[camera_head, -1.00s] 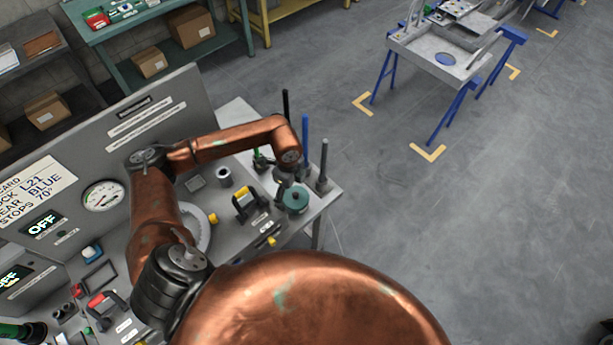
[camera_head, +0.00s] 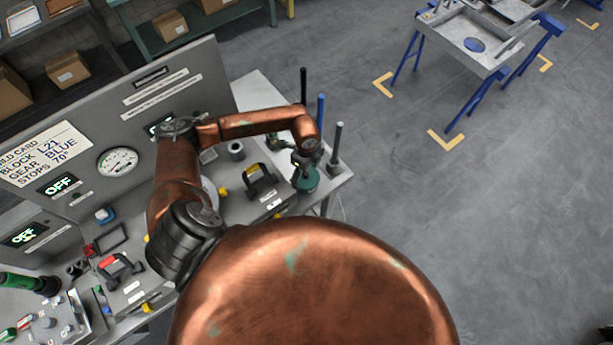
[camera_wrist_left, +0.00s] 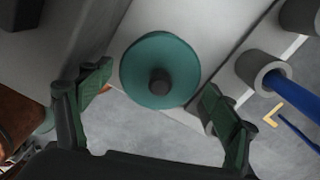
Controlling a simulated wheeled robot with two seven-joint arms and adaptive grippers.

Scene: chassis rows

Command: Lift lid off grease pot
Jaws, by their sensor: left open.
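The grease pot's lid is a round teal disc (camera_wrist_left: 160,70) with a dark knob (camera_wrist_left: 159,82) at its centre. In the left wrist view it lies between and just beyond my open fingers. In the head view the teal pot (camera_head: 306,178) stands at the right end of the bench, partly hidden by my left gripper (camera_head: 304,164), which is directly above it. My left gripper also shows in the left wrist view (camera_wrist_left: 155,105), open, with green pads on both sides of the lid. I cannot see it touch the lid. My right gripper is not in view.
Upright rods stand close to the pot, a black one (camera_head: 303,86), a blue one (camera_head: 320,108) and a grey one (camera_head: 336,142). The bench edge is close on the right, with open floor beyond.

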